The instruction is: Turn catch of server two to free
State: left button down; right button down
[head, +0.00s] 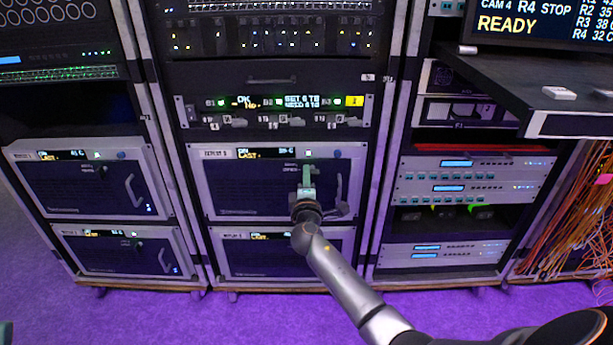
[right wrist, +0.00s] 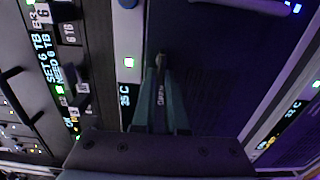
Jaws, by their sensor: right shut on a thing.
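A server unit with a grey frame and dark front (head: 240,190) sits in the upper server bay of the middle rack. Its name label is too small to read surely. My right gripper (head: 307,172) is at the upper part of this front, right of centre. In the right wrist view my right gripper (right wrist: 160,78) is shut on a small dark catch lever (right wrist: 161,95) with lettering along it. The lever's far end shows between the fingers; the lettering is too blurred to read. Only a greenish sliver, perhaps my left gripper (head: 5,334), shows at the lower left corner.
A loop handle (head: 339,188) stands out just right of my right gripper. Another server unit (head: 225,258) sits below, partly behind my arm. A panel with displays and small levers (head: 275,112) is above. A shelf (head: 540,85) juts out at right, near loose orange cables (head: 570,215).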

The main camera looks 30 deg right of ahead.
jog(key=shift+r, duration=0.1)
jog(key=c, duration=0.9)
grip_release()
jog(key=shift+c, duration=0.2)
jog(key=p+v, duration=0.2)
jog(key=v, duration=1)
jog(key=shift+s+p, duration=0.3)
jog(key=shift+a, duration=0.1)
